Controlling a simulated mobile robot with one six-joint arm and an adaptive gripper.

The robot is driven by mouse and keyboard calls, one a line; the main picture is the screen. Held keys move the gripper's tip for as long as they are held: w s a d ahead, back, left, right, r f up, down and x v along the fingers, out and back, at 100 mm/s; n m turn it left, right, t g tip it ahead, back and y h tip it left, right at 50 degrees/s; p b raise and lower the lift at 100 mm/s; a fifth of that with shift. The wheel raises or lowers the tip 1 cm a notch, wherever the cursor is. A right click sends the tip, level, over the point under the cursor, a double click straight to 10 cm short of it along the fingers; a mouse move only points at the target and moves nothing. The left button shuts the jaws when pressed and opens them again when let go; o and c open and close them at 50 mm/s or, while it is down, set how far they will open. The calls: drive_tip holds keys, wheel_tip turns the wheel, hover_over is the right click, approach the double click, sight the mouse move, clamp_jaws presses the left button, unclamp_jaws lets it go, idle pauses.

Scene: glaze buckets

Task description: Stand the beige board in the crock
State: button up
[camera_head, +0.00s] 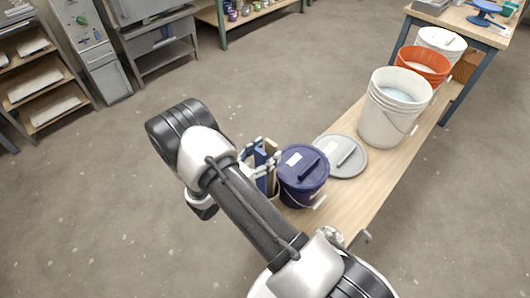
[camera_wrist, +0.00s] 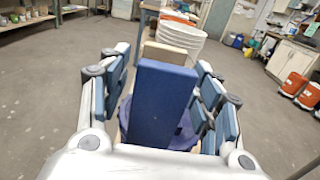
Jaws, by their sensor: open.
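A blue board (camera_wrist: 160,105) stands upright between the fingers of my gripper (camera_wrist: 160,62) in the wrist view. The beige board (camera_wrist: 165,52) shows as a pale top edge just behind it. My gripper is open, with a finger on each side and gaps to the blue board. In the head view my arm hides much of this spot; the blue board (camera_head: 261,157) and the gripper's fingers show beside the dark blue bucket. A pale rim low there may be the crock (camera_head: 275,192). How the beige board's lower end rests is hidden.
The lidded dark blue bucket (camera_head: 303,176) stands close to the right of my gripper. A grey lid (camera_head: 342,157) lies behind it on the wooden bench (camera_head: 398,165). A white bucket (camera_head: 393,108), an orange bucket (camera_head: 424,66) and another white bucket (camera_head: 441,43) stand farther along.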

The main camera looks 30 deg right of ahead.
drive_tip(key=shift+r+p, duration=0.1)
drive_tip(key=shift+p, duration=0.2)
drive_tip(key=shift+a+r+p, duration=0.1)
drive_tip(key=shift+r+p, duration=0.1)
drive_tip(key=shift+p, duration=0.65)
drive_tip(key=shift+a+p, duration=0.1)
drive_tip(key=shift+p, duration=1)
drive_tip(key=shift+s+a+f, duration=0.2)
drive_tip(key=shift+a+f, duration=0.1)
drive_tip(key=shift+a, duration=0.15)
drive_tip(key=v, duration=0.8)
drive_tip(key=shift+a, duration=0.3)
drive_tip(key=shift+s+r, duration=0.1)
drive_tip(key=shift+s, duration=0.05)
